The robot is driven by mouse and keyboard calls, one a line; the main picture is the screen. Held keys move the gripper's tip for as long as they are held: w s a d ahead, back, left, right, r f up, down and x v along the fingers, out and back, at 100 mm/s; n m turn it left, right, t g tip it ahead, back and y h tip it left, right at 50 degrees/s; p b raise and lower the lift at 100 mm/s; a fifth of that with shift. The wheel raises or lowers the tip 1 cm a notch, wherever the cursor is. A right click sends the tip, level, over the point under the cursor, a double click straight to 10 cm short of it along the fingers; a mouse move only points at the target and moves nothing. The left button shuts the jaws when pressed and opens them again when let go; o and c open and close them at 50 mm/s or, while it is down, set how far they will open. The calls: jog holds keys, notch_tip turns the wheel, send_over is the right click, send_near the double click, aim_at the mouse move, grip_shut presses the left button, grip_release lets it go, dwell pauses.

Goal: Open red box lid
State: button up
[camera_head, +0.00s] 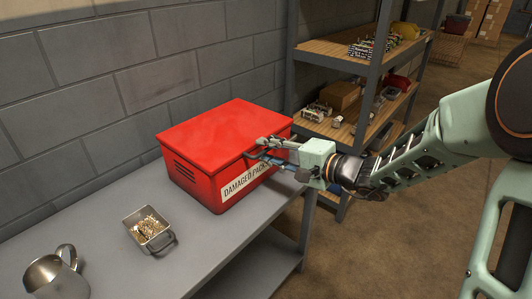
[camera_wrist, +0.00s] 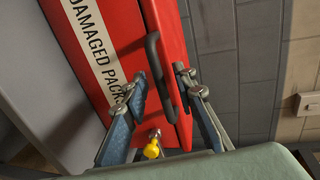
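The red box (camera_head: 205,187) stands on the grey table against the wall, with a white "DAMAGED PACK…" label on its front. Its red lid (camera_head: 225,130) looks shut in the head view. The lid (camera_wrist: 170,40) also shows there. I cannot tell whether either finger touches the lid or handle.
A small metal tray (camera_head: 158,241) with brass-coloured pieces and a metal mug (camera_head: 52,277) stand on the table (camera_head: 100,223). A shelf rack (camera_head: 378,72) with assorted parts is behind at right. A yellow-ended piece (camera_wrist: 152,150) shows between my fingers.

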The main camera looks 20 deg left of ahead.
jog(key=shift+w+a, duration=0.15)
jog(key=shift+a, duration=0.25)
jog(key=shift+c, duration=0.4)
grip_shut()
